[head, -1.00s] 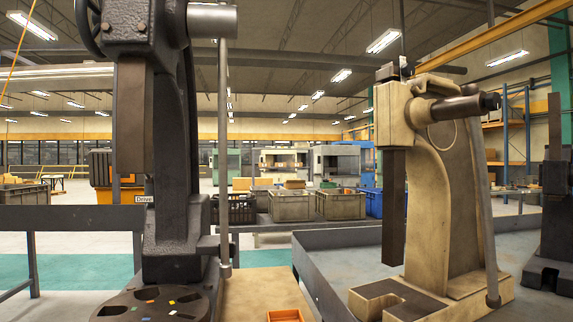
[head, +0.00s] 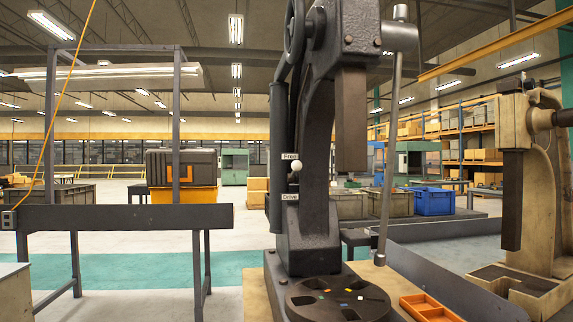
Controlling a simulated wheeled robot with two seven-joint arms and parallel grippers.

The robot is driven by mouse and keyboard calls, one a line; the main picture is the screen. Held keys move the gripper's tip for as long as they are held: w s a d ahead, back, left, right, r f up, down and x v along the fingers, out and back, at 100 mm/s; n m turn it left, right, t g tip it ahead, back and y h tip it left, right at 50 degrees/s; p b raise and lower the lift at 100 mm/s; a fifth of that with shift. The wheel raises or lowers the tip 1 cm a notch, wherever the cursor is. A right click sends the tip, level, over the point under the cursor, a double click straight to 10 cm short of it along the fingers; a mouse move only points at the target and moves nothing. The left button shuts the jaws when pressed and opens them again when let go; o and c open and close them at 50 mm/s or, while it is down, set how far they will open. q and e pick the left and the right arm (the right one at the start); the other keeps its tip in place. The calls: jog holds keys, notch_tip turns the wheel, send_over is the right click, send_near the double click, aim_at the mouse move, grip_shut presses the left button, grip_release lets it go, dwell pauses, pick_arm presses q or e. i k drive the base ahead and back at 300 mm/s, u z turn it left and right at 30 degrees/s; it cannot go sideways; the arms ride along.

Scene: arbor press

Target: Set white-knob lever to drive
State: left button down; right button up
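The white-knob lever (head: 297,165) is on the left side of the dark arbor press (head: 319,185) in the head view. Its round white knob sits just below and right of the "Free" label (head: 290,156). The "Drive" label (head: 290,197) is lower down, clearly apart from the knob. The lever's arm behind the knob is hard to make out. Neither of my grippers shows in the head view.
A long grey handle bar (head: 390,140) hangs at the press's right. A slotted round plate (head: 338,300) is at its base, beside an orange tray (head: 430,307). A beige press (head: 545,190) stands right. A dark rail (head: 120,217) crosses at left.

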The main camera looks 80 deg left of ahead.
aim_at(296, 166)
jog(key=u, duration=1.25)
